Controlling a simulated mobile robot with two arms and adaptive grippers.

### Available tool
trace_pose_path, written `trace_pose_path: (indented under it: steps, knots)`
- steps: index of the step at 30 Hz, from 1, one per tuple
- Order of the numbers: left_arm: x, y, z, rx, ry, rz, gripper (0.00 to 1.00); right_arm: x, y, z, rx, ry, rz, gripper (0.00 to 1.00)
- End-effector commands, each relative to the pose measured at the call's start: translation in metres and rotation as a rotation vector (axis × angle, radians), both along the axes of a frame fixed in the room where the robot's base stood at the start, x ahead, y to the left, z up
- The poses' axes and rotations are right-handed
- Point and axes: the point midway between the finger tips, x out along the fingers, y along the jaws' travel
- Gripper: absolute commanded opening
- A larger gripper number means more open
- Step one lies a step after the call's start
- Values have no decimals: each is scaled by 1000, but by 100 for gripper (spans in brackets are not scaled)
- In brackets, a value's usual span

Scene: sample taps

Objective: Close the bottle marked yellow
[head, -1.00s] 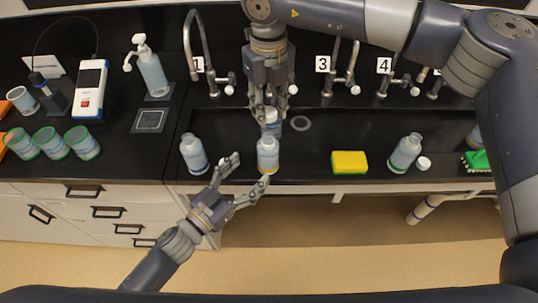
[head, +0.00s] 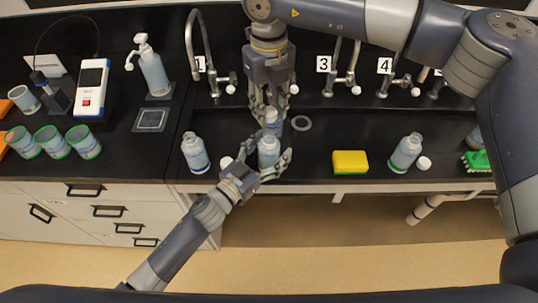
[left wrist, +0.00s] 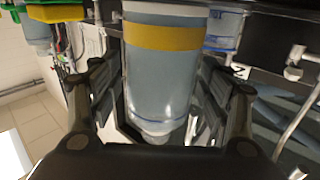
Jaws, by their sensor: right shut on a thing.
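The bottle with the yellow band (left wrist: 163,38) is between the fingers of my left gripper in the left wrist view. In the head view this bottle (head: 268,152) stands near the counter's front edge, and its band is hidden. My left gripper (head: 272,166) is open around the bottle, with a finger on each side; I cannot tell whether they touch it. My right gripper (head: 270,108) points down behind and above the bottle. It is shut on a small pale piece, seemingly a cap, mostly hidden by its fingers. Another bottle (head: 273,124) shows just below it.
A bottle (head: 195,153) stands to the left, with a white cap (head: 226,161) between it and my left gripper. A yellow sponge (head: 350,161), an open bottle (head: 406,153) and a loose cap (head: 424,163) are to the right. Taps line the back.

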Motion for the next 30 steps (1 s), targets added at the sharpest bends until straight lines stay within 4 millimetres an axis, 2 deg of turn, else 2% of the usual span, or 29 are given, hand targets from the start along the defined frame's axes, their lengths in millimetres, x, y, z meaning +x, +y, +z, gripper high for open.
trace_pose_path:
  steps: [1, 6, 8, 13, 22, 30]
  knots:
    - [0, 0, 0, 0, 0, 0, 54, 0, 0, 0, 0, 0, 0, 23]
    - [0, 0, 0, 0, 0, 0, 15, 0, 0, 0, 0, 0, 0, 23]
    - [0, 0, 0, 0, 0, 0, 4, 0, 0, 0, 0, 0, 0, 23]
    - [0, 0, 0, 0, 0, 0, 4, 0, 0, -8, -1, 2, 0, 23]
    - [0, 0, 0, 0, 0, 0, 4, -1, 0, -48, -1, 3, 0, 23]
    - [0, 0, 0, 0, 0, 0, 4, 0, 0, -50, 0, 0, 0, 23]
